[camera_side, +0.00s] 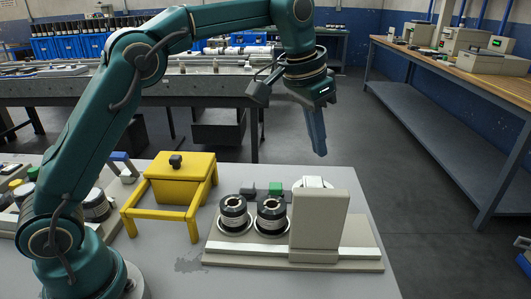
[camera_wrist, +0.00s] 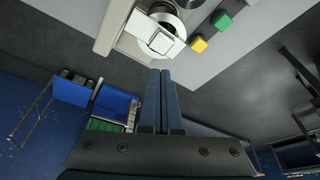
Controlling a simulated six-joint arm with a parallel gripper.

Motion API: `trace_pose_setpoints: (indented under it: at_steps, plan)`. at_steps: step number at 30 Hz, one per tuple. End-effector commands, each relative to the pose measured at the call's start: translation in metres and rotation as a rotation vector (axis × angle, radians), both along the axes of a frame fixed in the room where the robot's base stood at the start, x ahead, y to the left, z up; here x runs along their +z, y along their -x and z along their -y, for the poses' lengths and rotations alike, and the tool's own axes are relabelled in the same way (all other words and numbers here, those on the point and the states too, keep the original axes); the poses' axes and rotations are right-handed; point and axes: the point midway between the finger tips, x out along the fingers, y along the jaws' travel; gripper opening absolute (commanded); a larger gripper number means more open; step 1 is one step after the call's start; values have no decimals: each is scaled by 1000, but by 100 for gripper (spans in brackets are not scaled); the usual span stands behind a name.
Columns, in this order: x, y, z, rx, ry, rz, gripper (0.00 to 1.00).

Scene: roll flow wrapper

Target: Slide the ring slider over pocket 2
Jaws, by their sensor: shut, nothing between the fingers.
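A beige base plate (camera_side: 370,265) on the table carries two black-and-white rolls, a left one (camera_side: 234,213) and a middle one (camera_side: 271,215), each standing upright in a round pocket. A tall beige upright panel (camera_side: 319,225) stands at the right on a pale rail (camera_side: 225,246). It hides the pocket behind it. A white part (camera_side: 313,183) shows just behind the panel's top; in the wrist view a white square plate (camera_wrist: 150,30) lies by a round roll. I cannot tell which part is the ring slider. My gripper (camera_side: 321,153) is shut and empty, above and behind the panel.
A green button (camera_side: 276,187) and a dark block stand behind the rolls; the wrist view also shows a yellow button (camera_wrist: 198,44). A yellow frame with a box (camera_side: 178,183) stands left of the base. The air around my gripper is clear.

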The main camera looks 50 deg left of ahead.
Motion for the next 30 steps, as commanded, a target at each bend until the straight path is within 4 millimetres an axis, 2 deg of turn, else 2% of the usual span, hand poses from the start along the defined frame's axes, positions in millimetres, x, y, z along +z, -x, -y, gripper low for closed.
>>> trace_pose_setpoints:
  at_steps: [4, 5, 9, 21, 25, 30]
  plan:
    - [0, 0, 0, 0, 0, 0, 0]
    - [0, 0, 0, 0, 0, 0, 4]
    - [0, 4, 3, -35, 4, 0, 57]
    - [-5, 54, 36, -450, 43, 61, 57]
    - [-7, 62, 40, -509, 46, 78, 57]
    - [-19, 61, 44, -527, 47, 78, 57]
